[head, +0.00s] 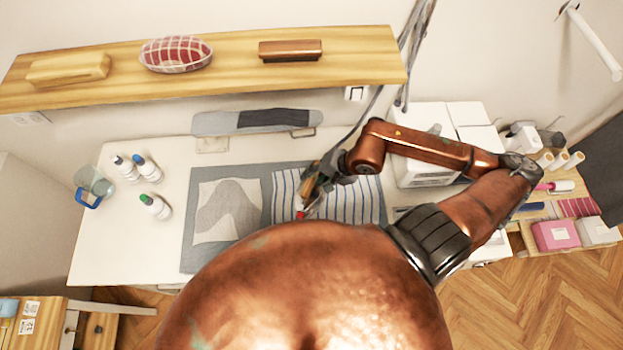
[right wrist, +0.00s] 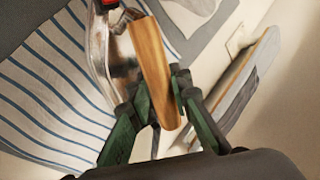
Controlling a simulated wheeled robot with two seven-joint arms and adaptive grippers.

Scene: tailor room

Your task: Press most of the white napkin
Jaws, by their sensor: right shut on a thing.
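A white cloth with a grey wavy area (head: 218,220), which looks like the white napkin, lies on the left part of the grey mat (head: 196,256). Its corner shows in the right wrist view (right wrist: 196,10). A white cloth with blue stripes (head: 358,198) lies beside it on the right. My right gripper (right wrist: 165,95) is shut on the wooden handle (right wrist: 152,65) of a shiny metal iron (right wrist: 103,50) with a red part. The iron is over the left side of the striped cloth; I cannot tell whether it touches. My left gripper is not in view.
A sleeve board (head: 215,123) stands at the back of the white table (head: 105,250). Several bottles (head: 155,206) and a clear jug (head: 94,183) stand on the left. A white machine (head: 425,175) stands on the right. A wooden shelf (head: 215,67) hangs above.

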